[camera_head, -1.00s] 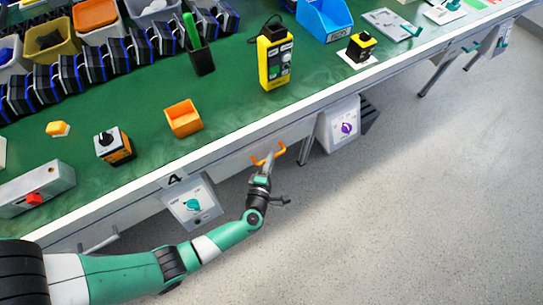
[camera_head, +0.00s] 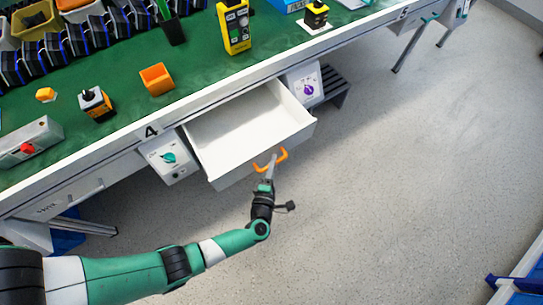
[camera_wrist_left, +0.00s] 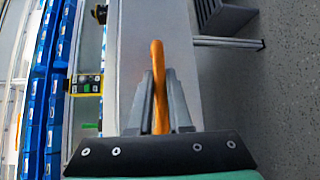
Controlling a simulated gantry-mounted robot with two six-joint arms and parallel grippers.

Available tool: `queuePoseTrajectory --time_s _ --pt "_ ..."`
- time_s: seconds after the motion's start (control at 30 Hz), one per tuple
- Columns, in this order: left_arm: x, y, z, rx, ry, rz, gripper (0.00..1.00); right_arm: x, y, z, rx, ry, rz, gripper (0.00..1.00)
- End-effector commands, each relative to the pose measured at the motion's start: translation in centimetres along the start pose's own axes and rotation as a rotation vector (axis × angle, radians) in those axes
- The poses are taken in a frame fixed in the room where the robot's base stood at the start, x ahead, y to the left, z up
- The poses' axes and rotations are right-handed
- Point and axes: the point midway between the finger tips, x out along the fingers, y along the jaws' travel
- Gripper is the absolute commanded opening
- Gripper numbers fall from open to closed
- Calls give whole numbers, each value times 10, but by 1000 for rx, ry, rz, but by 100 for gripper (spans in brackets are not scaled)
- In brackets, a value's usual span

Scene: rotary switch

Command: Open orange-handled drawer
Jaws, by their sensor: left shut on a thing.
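The drawer (camera_head: 247,128) is white and empty and stands pulled out from under the green workbench in the head view. Its orange handle (camera_head: 282,154) is on the front panel. My left gripper (camera_head: 270,163) is shut on the handle. In the left wrist view the orange handle (camera_wrist_left: 157,62) runs between the two grey fingers of my left gripper (camera_wrist_left: 158,100), with the white drawer front (camera_wrist_left: 182,60) behind it. My right gripper is in neither view.
A box with a teal knob (camera_head: 168,158) hangs left of the drawer, and one with a purple knob (camera_head: 308,90) hangs right of it. The green bench top (camera_head: 205,75) holds an orange bin (camera_head: 157,80) and several devices. The grey floor (camera_head: 400,180) in front is clear.

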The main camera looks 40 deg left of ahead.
Motion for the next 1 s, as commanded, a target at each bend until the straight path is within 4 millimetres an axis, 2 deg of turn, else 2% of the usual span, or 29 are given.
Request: queuePoseTrajectory --time_s 0.43,0.47,0.6,0.63,0.9,1.0 --pt "-2 0 2 0 0 1 0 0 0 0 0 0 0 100" --pt "-2 0 2 0 0 1 19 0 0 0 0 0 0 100" --pt "-2 0 2 0 1 1 44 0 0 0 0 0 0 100" --pt "-2 0 2 0 1 1 47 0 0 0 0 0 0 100" --pt "-3 -1 2 0 0 -1 47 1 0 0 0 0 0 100" --pt "-10 0 3 1 -1 -2 47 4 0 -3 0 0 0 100"
